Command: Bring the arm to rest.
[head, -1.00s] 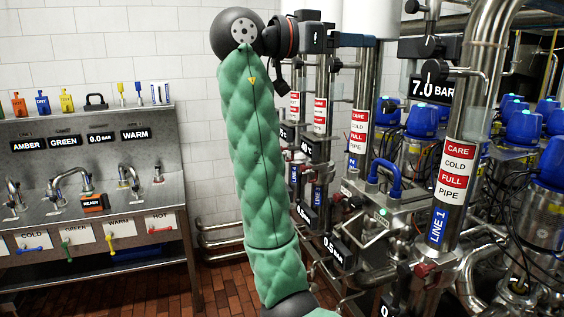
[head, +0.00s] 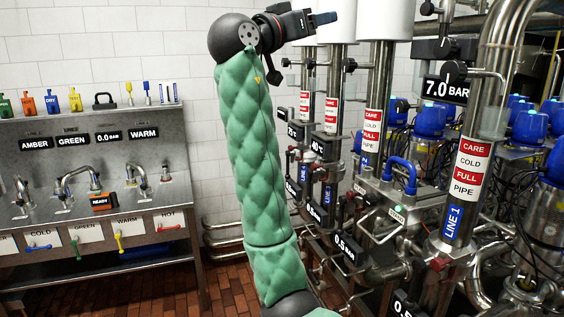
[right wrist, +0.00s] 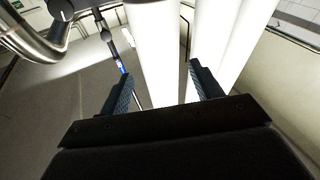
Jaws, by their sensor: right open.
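My right arm (head: 250,160), in a green padded sleeve, rises upright through the middle of the head view. Its dark elbow-like joint (head: 234,39) is at the top, and the wrist reaches right from it. My right gripper (head: 324,18) is at the top of the head view, pointing right in front of the white upper pipes. In the right wrist view the two dark fingers of my right gripper (right wrist: 160,78) stand apart with nothing held between them. White columns (right wrist: 155,50) show beyond the fingers. My left gripper is not in view.
Vertical pipes with red and white labels (head: 471,170) and blue-capped valves (head: 429,120) crowd the right. A blue handle (head: 402,172) sticks up among them. A steel bench (head: 100,175) with taps and coloured levers stands left. Tiled floor (head: 232,285) lies between.

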